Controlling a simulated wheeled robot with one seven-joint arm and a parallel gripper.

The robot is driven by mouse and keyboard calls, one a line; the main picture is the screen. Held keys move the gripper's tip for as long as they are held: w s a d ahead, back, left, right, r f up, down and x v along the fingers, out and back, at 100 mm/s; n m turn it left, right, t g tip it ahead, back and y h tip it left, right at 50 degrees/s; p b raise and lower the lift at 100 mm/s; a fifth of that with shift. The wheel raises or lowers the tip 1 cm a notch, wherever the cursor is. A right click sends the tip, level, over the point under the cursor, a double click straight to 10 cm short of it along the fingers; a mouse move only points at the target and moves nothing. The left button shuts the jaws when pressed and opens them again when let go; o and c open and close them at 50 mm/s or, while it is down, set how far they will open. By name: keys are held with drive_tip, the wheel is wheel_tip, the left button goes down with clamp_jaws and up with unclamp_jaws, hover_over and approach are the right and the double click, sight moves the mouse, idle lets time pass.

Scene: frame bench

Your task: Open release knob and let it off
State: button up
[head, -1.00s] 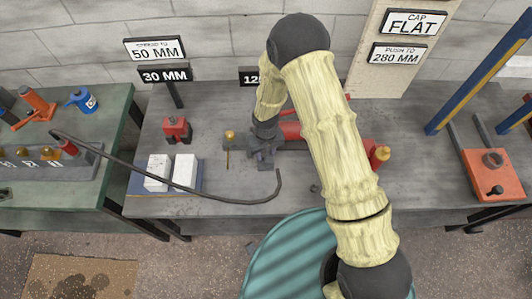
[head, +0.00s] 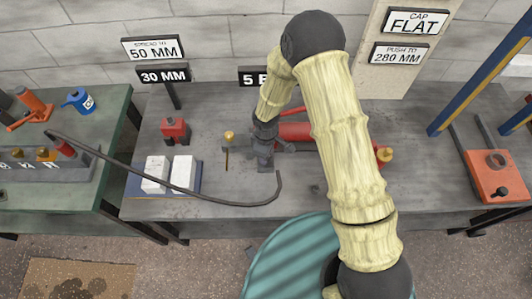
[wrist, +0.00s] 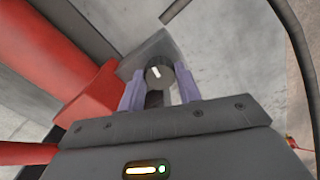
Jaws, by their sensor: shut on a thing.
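The release knob (wrist: 157,72) is a round grey knob with a short white mark on its face, in the wrist view. My gripper (wrist: 160,90) has its two purple fingers shut on it, one on each side. The knob sits at the end of a grey block joined to a red pump body (wrist: 85,92). In the head view my gripper (head: 263,152) is at the left end of the red cylinder (head: 293,131). The knob cannot be made out there. My arm hides part of the cylinder.
A black hose (head: 215,200) curves across the grey bench's front-left part. White blocks (head: 155,172), a small red device (head: 174,130) and a brass-topped post (head: 229,137) stand left. A small sign (head: 252,77) behind my arm reads "5 B", partly hidden. An orange unit (head: 495,176) is at right.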

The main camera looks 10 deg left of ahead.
drive_tip(key=shift+n, duration=0.4)
drive_tip(key=o, duration=1)
drive_tip(key=shift+c, duration=0.2)
drive_tip(key=shift+r, duration=0.1)
wheel_tip(320, 180, up, 17)
drive_tip(key=shift+r+b, duration=0.15)
drive_tip(key=shift+b, duration=0.15)
